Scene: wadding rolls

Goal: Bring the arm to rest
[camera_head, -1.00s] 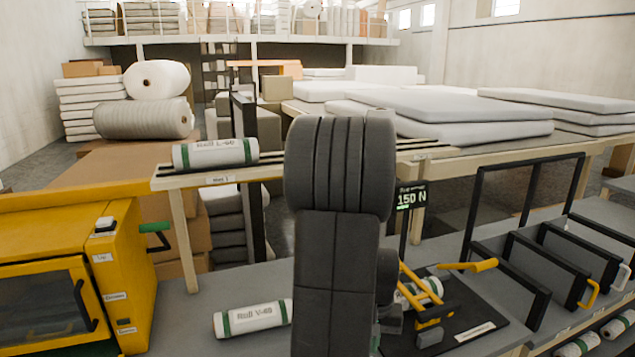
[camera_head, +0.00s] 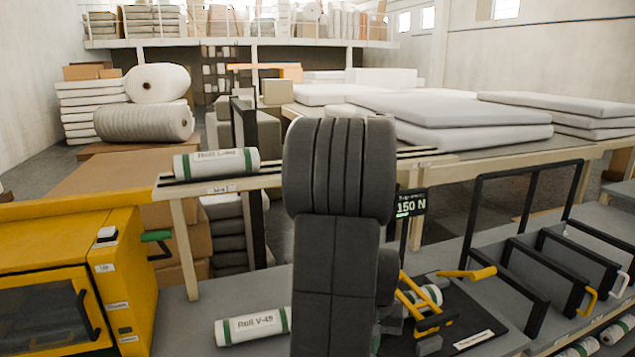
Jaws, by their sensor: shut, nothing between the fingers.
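My dark grey arm (camera_head: 338,215) stands upright in the middle of the view, its thick rounded joint at the top. My gripper cannot be made out; the arm's links hide what lies behind them. A white roll with green bands (camera_head: 252,326) lies on the grey bench left of the arm, its right end close to or behind the arm's outline. Another such roll (camera_head: 216,164) lies on the raised wooden rack (camera_head: 178,192) at the left. A third (camera_head: 428,296) is partly seen in a black fixture with yellow handles right of the arm.
A yellow cabinet (camera_head: 128,275) stands at the left front. The black fixture (camera_head: 478,318) has a display (camera_head: 411,202) reading 150 N. Black frames (camera_head: 535,255) stand on the bench at the right. Several rolls lie at the lower right. White pads lie on a table behind.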

